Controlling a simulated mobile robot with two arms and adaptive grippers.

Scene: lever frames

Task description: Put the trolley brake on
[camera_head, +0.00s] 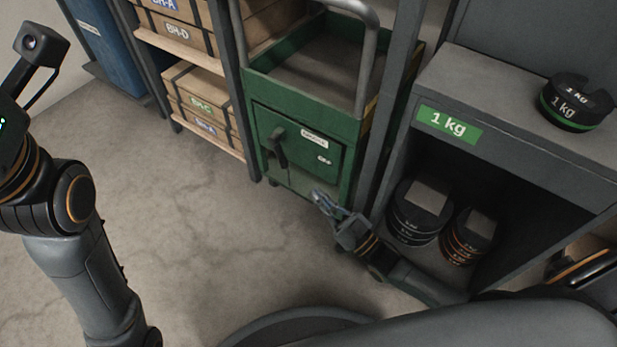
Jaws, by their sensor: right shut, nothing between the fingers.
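The green trolley (262,92) stands between a shelf and a grey cabinet. On its front panel is a dark brake lever (280,150). The lever hangs down from its pivot, tilted slightly right. Two small white labels (314,138) sit right of it, too small to read surely. My right gripper (324,202) is low in front of the trolley, below and right of the lever, apart from it. It is shut and empty. My left arm (75,200) rises at the left edge; its gripper fingers are out of view.
A shelf with boxes (205,95) stands left of the trolley, and a blue container (105,45) beyond it. The grey cabinet (500,80) at right holds stacked weights (418,212), with one weight (575,103) on top. The floor at left is clear.

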